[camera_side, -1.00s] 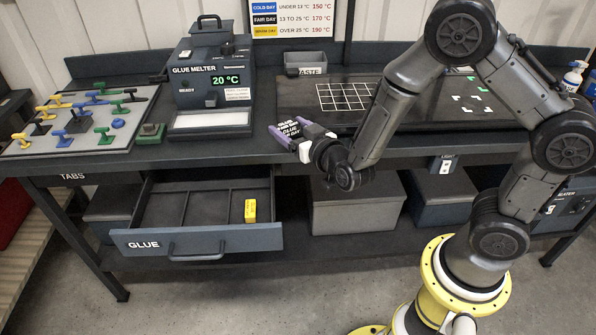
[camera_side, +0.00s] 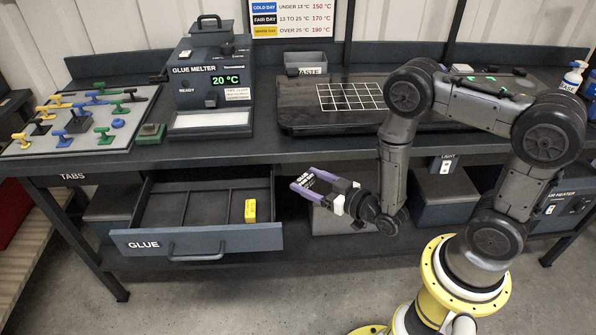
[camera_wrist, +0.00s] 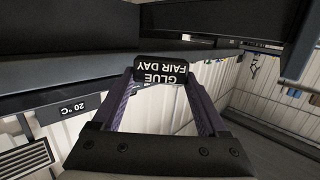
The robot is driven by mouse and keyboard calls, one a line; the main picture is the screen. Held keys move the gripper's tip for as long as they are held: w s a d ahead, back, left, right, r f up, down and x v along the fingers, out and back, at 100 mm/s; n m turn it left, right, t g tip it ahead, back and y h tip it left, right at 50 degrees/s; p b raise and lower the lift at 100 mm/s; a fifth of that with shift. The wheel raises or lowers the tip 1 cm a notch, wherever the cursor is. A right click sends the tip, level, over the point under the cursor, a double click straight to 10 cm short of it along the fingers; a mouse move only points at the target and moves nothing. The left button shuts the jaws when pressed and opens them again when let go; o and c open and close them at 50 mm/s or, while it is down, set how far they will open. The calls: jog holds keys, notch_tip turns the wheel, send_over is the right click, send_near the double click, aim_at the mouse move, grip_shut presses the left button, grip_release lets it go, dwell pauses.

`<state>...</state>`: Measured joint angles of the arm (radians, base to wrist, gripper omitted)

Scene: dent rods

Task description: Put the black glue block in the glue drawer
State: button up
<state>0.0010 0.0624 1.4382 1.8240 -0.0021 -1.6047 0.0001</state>
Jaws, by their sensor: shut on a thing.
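The black glue block (camera_wrist: 162,72), with white lettering "GLUE FAIR DAY", is held between the purple fingers of my gripper (camera_side: 303,184). The block also shows in the side view (camera_side: 305,179) at the fingertips. My gripper is shut on it, in the air to the right of the open glue drawer and below the bench top's front edge. The glue drawer (camera_side: 134,243) is pulled out, its front marked GLUE. Dividers split it into several compartments. A yellow block (camera_side: 250,211) stands in the rightmost one; the other compartments look empty.
The bench top (camera_side: 250,152) overhangs the drawer's back. A grey bin (camera_side: 325,222) stands under the bench behind my gripper. The glue melter (camera_side: 207,90) reads 20 °C. A tab board (camera_side: 95,140) lies at the left. Space above the drawer's front is clear.

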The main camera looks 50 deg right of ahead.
dwell(0.7)
jog(key=shift+w+a+r+n+y, duration=0.15)
jog(key=shift+a+r+n+y, duration=0.2)
jog(key=shift+a+y, duration=0.1)
jog(key=s+a+r+n+g+y, duration=0.45)
jog(key=a+r+n+y, duration=0.35)
jog(key=y, duration=0.3)
jog(key=shift+g+h, duration=0.25)
jog(key=w+a+f, duration=0.1)
jog(key=w+f, duration=0.2)
jog(key=w, duration=0.1)
jog(key=w+a+f, duration=0.2)
jog(key=w+f, duration=0.2)
jog(key=w+a+f, duration=0.2)
jog(key=w+f, duration=0.2)
jog(key=w, duration=0.1)
jog(key=shift+a, duration=0.2)
notch_tip(320, 180, down, 3)
jog(key=shift+w+r, duration=0.1)
jog(key=shift+w, duration=0.05)
jog(key=shift+f, duration=0.25)
jog(key=shift+f, duration=0.25)
